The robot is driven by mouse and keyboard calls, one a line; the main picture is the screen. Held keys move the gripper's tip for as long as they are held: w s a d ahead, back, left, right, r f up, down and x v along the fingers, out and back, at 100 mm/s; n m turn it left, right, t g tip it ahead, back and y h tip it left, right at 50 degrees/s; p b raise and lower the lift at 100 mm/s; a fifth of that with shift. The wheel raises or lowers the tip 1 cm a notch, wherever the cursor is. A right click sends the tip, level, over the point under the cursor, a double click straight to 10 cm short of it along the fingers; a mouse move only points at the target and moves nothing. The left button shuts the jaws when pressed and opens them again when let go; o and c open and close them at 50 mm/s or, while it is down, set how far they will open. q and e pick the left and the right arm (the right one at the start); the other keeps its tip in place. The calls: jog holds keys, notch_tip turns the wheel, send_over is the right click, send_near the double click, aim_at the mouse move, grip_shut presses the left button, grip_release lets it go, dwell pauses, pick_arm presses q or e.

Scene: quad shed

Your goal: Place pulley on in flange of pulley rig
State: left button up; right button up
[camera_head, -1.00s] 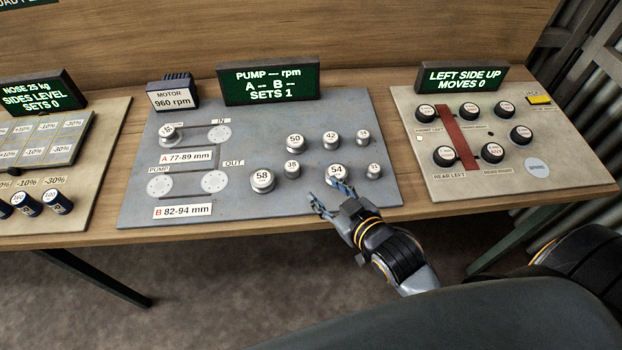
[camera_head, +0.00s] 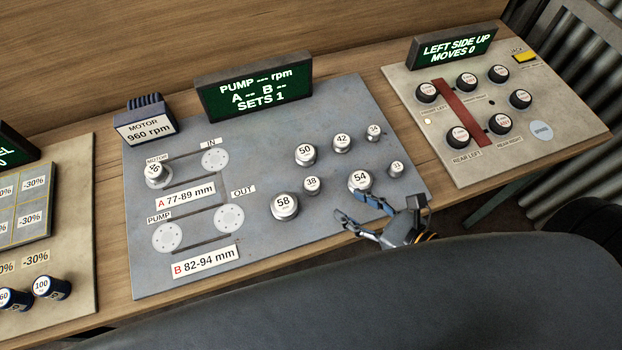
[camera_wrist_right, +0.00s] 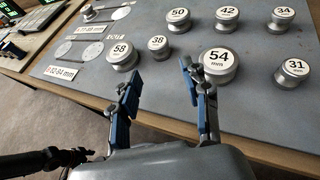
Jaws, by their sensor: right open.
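The pulley rig is a blue-grey board (camera_head: 300,245) with round flange plates. The IN flange (camera_head: 214,159) at its top is bare, as are the OUT flange (camera_head: 229,219) and the PUMP flange (camera_head: 167,237). A pulley (camera_head: 158,173) sits on the MOTOR flange. Loose silver pulleys stand on the right half: 58 (camera_head: 284,207), 38 (camera_head: 312,186), 50 (camera_head: 305,155), 42 (camera_head: 342,144), 54 (camera_head: 359,181), 31 (camera_head: 397,170) and 34 (camera_head: 374,133). My right gripper (camera_head: 358,212) is open and empty at the board's front edge, close to pulley 54. In the right wrist view, pulley 54 (camera_wrist_right: 219,67) is just beyond the right finger.
A display (camera_head: 254,87) and a motor box (camera_head: 145,121) stand behind the board. A beige panel with black knobs (camera_head: 557,118) lies to the right, another beige panel (camera_head: 75,261) to the left. The board's lower middle is clear.

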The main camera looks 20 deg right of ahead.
aim_at(318, 188)
jog(key=shift+w+a, duration=0.15)
jog(key=shift+w, duration=0.3)
jog(key=p+x, duration=0.2)
jog(key=x, duration=0.4)
jog(key=p+x, duration=0.2)
jog(key=x, duration=0.3)
jog(key=shift+s+a+f, duration=0.1)
jog(key=shift+a+f, duration=0.05)
jog(key=shift+a, duration=0.05)
jog(key=shift+w+a+f, duration=0.1)
jog(key=shift+w+f, duration=0.1)
jog(key=shift+w, duration=0.05)
pick_arm(q)
jog(key=r, duration=0.3)
jog(key=w+r, duration=0.1)
jog(key=shift+a+r, duration=0.15)
jog(key=shift+a, duration=0.15)
jog(key=shift+s, duration=0.1)
pick_arm(e)
jog(key=shift+c, duration=0.2)
pick_arm(q)
jog(key=shift+d, duration=0.1)
pick_arm(e)
grip_shut()
jog(key=shift+r, duration=0.1)
